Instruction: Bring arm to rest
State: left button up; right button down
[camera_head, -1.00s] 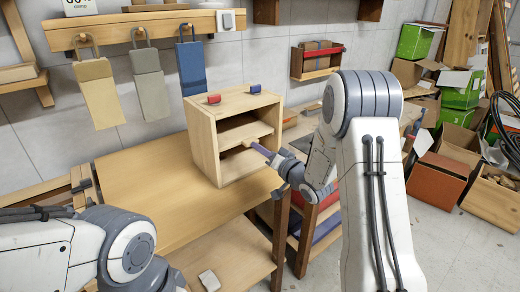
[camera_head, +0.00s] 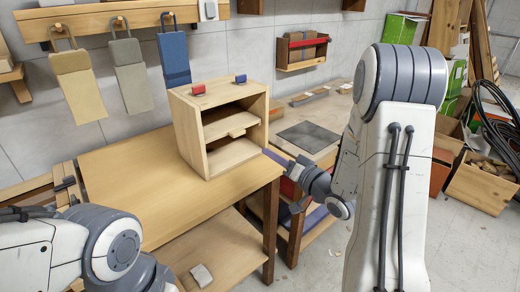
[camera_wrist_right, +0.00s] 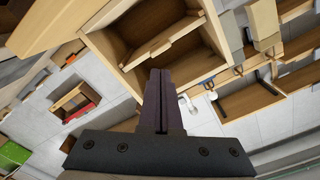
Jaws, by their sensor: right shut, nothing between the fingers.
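My right arm reaches in from the right in the head view, bent at a large grey joint. My right gripper (camera_head: 268,152) is beside the small wooden cabinet (camera_head: 187,132), close to its front right edge, with its dark purplish fingers pointing left. In the right wrist view the fingers (camera_wrist_right: 161,78) are shut together with nothing between them, and the open cabinet (camera_wrist_right: 205,65) lies beyond the tips. My left arm shows only as white and grey links at lower left. Its gripper is out of view.
The cabinet stands on a wooden table (camera_head: 130,170); a red block (camera_head: 198,89) and a blue block (camera_head: 240,79) are on its top. A second bench (camera_head: 345,100) is behind my right arm. Crates (camera_head: 480,187) stand on the right floor.

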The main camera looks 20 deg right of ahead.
jog(key=s+a+n+g+h+p, duration=0.45)
jog(key=a+g, duration=0.35)
jog(key=a, duration=0.5)
jog(key=s+a+r+n+g+p, duration=0.1)
jog(key=s+a+n+g, duration=0.1)
jog(key=s, duration=0.6)
jog(key=s+a+r+n+g+p, duration=0.1)
jog(key=s+g, duration=0.3)
jog(key=s, duration=0.5)
jog(key=s+a+r+n+g+p, duration=0.1)
jog(key=s+a+n+g+p, duration=0.1)
jog(key=s, duration=0.7)
jog(key=shift+a+r+n+g+h, duration=0.45)
jog(key=shift+a+n, duration=0.3)
jog(key=shift+a, duration=0.3)
